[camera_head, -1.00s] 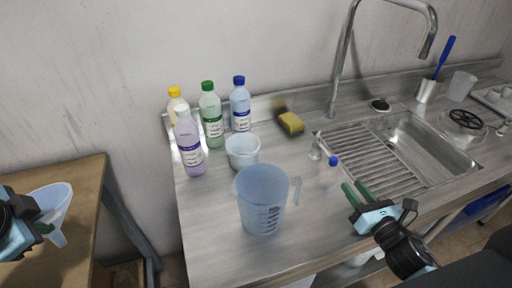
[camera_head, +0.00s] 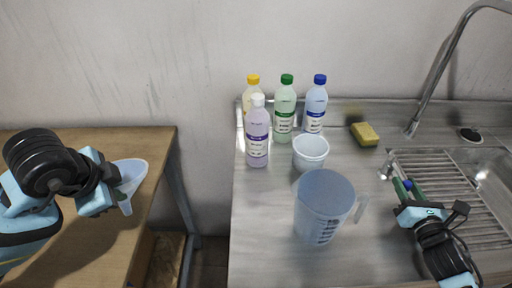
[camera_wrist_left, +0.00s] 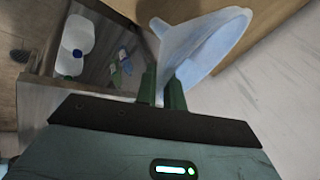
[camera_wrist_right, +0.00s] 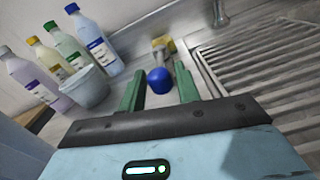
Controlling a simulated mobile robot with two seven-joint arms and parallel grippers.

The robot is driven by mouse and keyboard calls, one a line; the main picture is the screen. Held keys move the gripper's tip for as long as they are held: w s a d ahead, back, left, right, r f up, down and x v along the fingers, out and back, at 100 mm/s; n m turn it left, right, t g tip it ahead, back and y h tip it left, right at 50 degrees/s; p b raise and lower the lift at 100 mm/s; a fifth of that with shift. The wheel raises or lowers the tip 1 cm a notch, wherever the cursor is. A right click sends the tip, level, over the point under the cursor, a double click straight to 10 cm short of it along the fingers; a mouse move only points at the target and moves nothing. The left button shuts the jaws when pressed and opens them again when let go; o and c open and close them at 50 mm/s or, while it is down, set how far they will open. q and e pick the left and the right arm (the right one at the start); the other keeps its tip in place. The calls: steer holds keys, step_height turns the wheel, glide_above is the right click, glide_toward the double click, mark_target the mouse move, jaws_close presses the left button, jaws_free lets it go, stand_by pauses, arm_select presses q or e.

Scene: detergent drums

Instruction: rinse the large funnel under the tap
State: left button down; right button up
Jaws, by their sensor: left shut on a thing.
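The large funnel (camera_head: 130,180) is pale translucent blue. My left gripper (camera_head: 118,183) is shut on its wall and holds it at the right part of the wooden table, wide mouth up and stem down. In the left wrist view the funnel (camera_wrist_left: 205,42) sits between the green fingers (camera_wrist_left: 161,90). The tap (camera_head: 450,62) is a curved metal spout at the upper right. My right gripper (camera_head: 408,190) is open over the steel counter, close to a small metal fitting (camera_head: 388,168) with a blue knob. In the right wrist view the blue knob (camera_wrist_right: 160,80) lies between and beyond the spread fingers.
A measuring jug (camera_head: 322,208) and a white tub (camera_head: 310,152) stand on the counter, with several capped bottles (camera_head: 258,140) behind. A yellow sponge (camera_head: 365,134) lies near the wall. The sink (camera_head: 490,170) is at the right edge. A gap separates the wooden table (camera_head: 80,235) from the counter.

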steer(key=shift+w, duration=0.7)
steer(key=shift+a, duration=0.1)
jaws_close()
